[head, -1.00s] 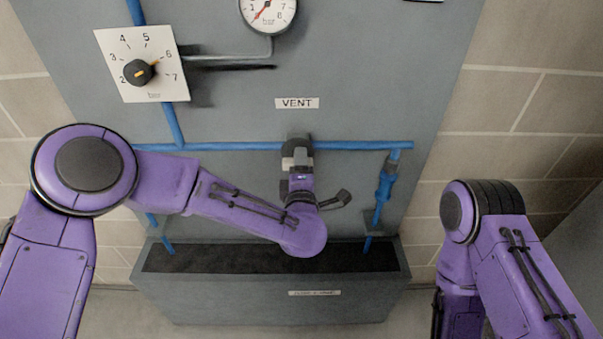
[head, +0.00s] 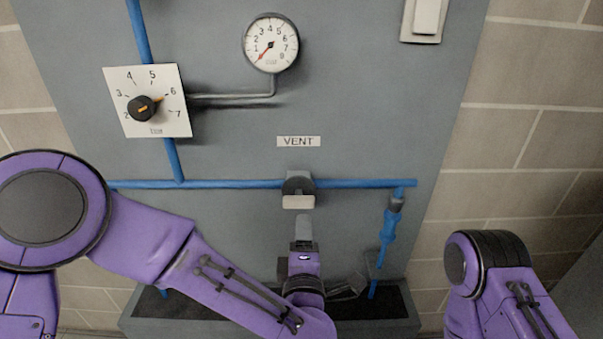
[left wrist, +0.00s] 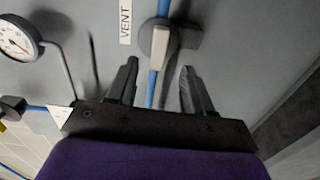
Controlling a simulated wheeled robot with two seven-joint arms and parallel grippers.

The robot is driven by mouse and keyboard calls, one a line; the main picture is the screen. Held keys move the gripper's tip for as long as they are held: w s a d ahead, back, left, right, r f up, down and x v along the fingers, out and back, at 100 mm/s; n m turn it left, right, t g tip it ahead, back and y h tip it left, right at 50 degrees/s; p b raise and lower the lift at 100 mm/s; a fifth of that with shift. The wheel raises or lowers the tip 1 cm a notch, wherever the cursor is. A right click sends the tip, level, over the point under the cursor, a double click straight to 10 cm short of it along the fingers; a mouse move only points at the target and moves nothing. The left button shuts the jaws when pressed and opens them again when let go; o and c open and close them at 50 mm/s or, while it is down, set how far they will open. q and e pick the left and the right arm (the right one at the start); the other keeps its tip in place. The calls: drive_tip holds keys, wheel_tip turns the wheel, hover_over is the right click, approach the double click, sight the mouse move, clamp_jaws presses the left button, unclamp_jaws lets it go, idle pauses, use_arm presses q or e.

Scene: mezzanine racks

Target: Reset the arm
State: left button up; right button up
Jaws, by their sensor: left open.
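My left gripper (head: 304,230) is in front of the grey panel, just below the vent valve (head: 297,184) and its pale handle (head: 298,202). A gap shows between fingers and handle in the head view. In the left wrist view the two dark fingers of the gripper (left wrist: 160,70) are spread and empty. The pale valve handle (left wrist: 163,55) shows beyond and between them there. My right arm is at the right in the head view, but its gripper is out of the frame.
A blue pipe (head: 235,184) runs across the panel (head: 230,130) through the valve. A selector knob (head: 142,108) points near 6. The pressure gauge (head: 271,43) has its red needle low. A dark-topped trough (head: 370,305) lies below. A white switch (head: 425,18) is at upper right.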

use_arm(q)
drive_tip(key=s+a+f+m+g, duration=0.4)
drive_tip(key=a+f+m, duration=0.15)
drive_tip(key=f, duration=0.65)
drive_tip(key=s+a+f+m+g, duration=0.35)
drive_tip(key=a+f, duration=0.35)
drive_tip(key=f, duration=0.5)
drive_tip(key=s+a+f+g+y, duration=0.1)
drive_tip(key=s+a+f+g, duration=0.1)
drive_tip(key=s+a+f, duration=0.2)
drive_tip(key=s+a+f+m+g+y, duration=0.1)
drive_tip(key=s+a+f+g, duration=0.2)
drive_tip(key=s+a, duration=0.5)
drive_tip(key=s+a+f+g+y, duration=0.1)
drive_tip(key=s+a+f, duration=0.3)
drive_tip(key=s, duration=0.5)
drive_tip(key=shift+s+a+f+m+g, duration=0.15)
drive_tip(key=shift+a+f+m+g, duration=0.2)
drive_tip(key=shift+a+g, duration=0.6)
drive_tip(key=shift+a+t, duration=0.25)
drive_tip(key=shift+t, duration=0.05)
